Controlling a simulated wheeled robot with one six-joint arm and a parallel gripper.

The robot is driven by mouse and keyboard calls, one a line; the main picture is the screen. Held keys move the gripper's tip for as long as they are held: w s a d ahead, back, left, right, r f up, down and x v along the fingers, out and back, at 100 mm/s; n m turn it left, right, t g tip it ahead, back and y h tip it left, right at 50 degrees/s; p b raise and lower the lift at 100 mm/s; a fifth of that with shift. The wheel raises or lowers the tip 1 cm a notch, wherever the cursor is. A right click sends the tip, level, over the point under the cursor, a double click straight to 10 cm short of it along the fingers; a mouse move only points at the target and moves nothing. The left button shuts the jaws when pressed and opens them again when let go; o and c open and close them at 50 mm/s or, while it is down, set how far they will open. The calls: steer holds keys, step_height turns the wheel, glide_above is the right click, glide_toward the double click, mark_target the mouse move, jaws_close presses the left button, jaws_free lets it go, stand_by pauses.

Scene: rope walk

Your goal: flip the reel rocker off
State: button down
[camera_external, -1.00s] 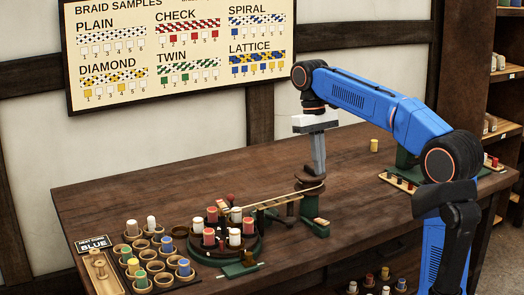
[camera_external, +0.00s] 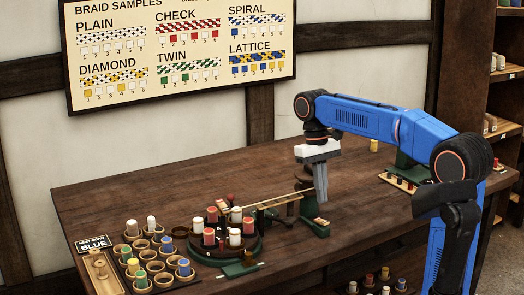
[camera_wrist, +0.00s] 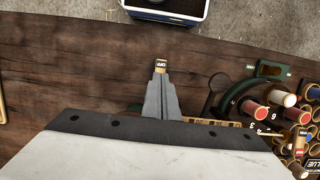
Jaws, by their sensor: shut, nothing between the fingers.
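The reel rocker (camera_external: 320,222) is a small tan piece at the front end of a dark green base on the bench. In the wrist view the rocker (camera_wrist: 161,65) shows just beyond my fingertips, with a dark label that seems to read OFF. My gripper (camera_external: 322,200) points down, shut and empty, right above the rocker. The gripper (camera_wrist: 160,76) also shows in the wrist view, its fingers hiding part of the rocker. I cannot tell whether the tips touch it. The brown reel (camera_external: 305,180) is partly hidden behind my fingers.
A round green braiding stand (camera_external: 262,246) with red and white bobbins is left of the reel, joined by a tan slatted strip (camera_external: 272,202). A bobbin tray (camera_external: 155,262) lies at the far left. The bench (camera_external: 170,185) is clear behind.

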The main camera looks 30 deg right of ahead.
mark_target(324, 221)
steer(key=shift+x, duration=2.8)
